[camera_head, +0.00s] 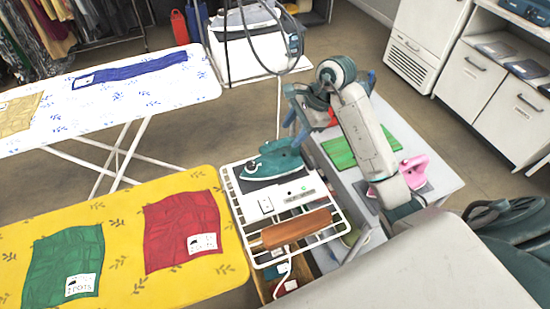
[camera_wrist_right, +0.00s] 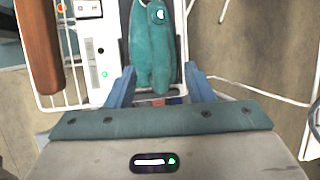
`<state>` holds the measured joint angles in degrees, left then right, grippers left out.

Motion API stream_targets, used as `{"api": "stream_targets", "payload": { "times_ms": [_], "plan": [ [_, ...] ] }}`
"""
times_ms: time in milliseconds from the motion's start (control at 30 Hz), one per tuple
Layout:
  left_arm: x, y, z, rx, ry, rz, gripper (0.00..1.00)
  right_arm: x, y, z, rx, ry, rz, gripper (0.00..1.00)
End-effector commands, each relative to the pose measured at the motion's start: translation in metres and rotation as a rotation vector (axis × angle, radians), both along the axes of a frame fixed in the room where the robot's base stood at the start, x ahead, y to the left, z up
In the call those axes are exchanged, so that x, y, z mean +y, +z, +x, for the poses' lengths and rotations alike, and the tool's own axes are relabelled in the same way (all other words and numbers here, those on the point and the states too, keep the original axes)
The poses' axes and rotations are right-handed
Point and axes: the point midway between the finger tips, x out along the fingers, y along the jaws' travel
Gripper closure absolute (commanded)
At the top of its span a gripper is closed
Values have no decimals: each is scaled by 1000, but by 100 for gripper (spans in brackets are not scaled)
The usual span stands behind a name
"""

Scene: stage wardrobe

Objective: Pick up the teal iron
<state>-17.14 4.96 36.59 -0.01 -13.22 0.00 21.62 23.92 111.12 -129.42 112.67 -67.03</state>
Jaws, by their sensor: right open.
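The teal iron (camera_head: 275,160) lies on a dark rest at the far end of a white wire rack (camera_head: 232,200), between the yellow ironing board and the grey-white table. In the right wrist view the teal iron (camera_wrist_right: 154,45) is at the top centre, its handle pointing toward me. My right gripper (camera_head: 293,130) is beside and above the iron, on its right in the head view. In the wrist view its blue fingers (camera_wrist_right: 160,88) are apart, one on each side of the iron's near end, with nothing held. My left gripper is not in view.
A brown padded roll (camera_head: 297,228) and a control panel (camera_head: 283,197) share the rack. A pink iron (camera_head: 415,170) and a green mat (camera_head: 350,152) are on the table. The yellow ironing board (camera_head: 125,225) holds cloths. A steam iron (camera_head: 250,17) stands farther back.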

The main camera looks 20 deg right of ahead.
Motion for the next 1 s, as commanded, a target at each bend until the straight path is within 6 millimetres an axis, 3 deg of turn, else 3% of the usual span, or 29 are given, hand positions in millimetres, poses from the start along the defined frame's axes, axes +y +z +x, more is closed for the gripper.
{"api": "stream_targets", "payload": {
  "times_ms": [167, 367, 600, 867, 900, 1000],
  "plan": [
    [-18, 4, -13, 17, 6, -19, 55, 8, -18, 4, 1, 0, 1, 52],
    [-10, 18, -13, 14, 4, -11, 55, 15, -32, 8, 5, -1, 2, 52],
    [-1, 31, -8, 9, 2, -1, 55, 26, -63, 16, 2, -1, 0, 52],
    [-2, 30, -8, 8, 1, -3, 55, 28, -69, 16, 0, 1, -1, 52],
    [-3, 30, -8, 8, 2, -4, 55, 27, -69, 16, 0, 1, -1, 54],
    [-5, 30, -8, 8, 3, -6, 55, 27, -69, 16, 0, 1, -1, 74]
  ]
}}
